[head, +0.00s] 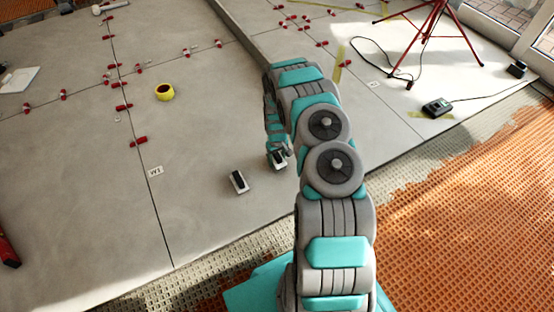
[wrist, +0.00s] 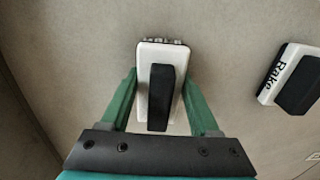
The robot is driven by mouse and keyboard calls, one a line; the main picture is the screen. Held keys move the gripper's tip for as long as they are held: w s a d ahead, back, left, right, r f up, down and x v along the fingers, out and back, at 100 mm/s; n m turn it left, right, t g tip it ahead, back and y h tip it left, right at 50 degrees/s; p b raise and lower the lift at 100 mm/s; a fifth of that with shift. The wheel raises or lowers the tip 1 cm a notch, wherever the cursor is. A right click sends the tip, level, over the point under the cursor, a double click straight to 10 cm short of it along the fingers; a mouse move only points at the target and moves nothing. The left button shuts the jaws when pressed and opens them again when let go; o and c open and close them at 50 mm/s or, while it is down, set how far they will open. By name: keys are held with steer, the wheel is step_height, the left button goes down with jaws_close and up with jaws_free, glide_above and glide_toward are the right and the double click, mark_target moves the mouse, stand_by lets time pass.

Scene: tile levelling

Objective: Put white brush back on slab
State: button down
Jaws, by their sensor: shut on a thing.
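The white brush (wrist: 151,60) has a white body and a black grip on top. It sits between the two green fingers of my gripper (wrist: 157,105) in the wrist view, and the fingers are shut on its sides. In the head view the brush (head: 277,160) shows at the end of my arm, low over or on the grey slab (head: 215,215). I cannot tell whether it touches the slab.
A second white and black tool (head: 239,181), marked "Rake" in the wrist view (wrist: 292,78), lies on the slab close by. A yellow tape roll (head: 165,92) and several red clips lie farther off. A red tripod (head: 435,25) and a black device (head: 437,107) stand at the right.

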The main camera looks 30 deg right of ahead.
steer(key=shift+f, duration=0.1)
steer(key=shift+c, duration=0.6)
jaws_free()
step_height(320, 180, up, 16)
step_height(320, 180, up, 16)
steer(key=r, duration=0.1)
glide_above(276, 156)
steer(key=s+a, duration=0.6)
steer(key=s, duration=0.2)
steer(key=s+a+r+g, duration=0.1)
steer(key=s+a+r, duration=0.2)
steer(key=s+r, duration=0.3)
steer(key=s+a+r, duration=0.4)
steer(key=s+r, duration=0.1)
steer(key=s, duration=0.3)
steer(key=s+a+r, duration=0.2)
steer(key=s, duration=0.7)
steer(key=s+a+r, duration=0.1)
steer(key=s+r, duration=0.1)
steer(key=s, duration=0.7)
steer(key=shift+a+r+g, duration=0.15)
steer(key=shift+a+g, duration=0.2)
steer(key=shift+g, duration=0.05)
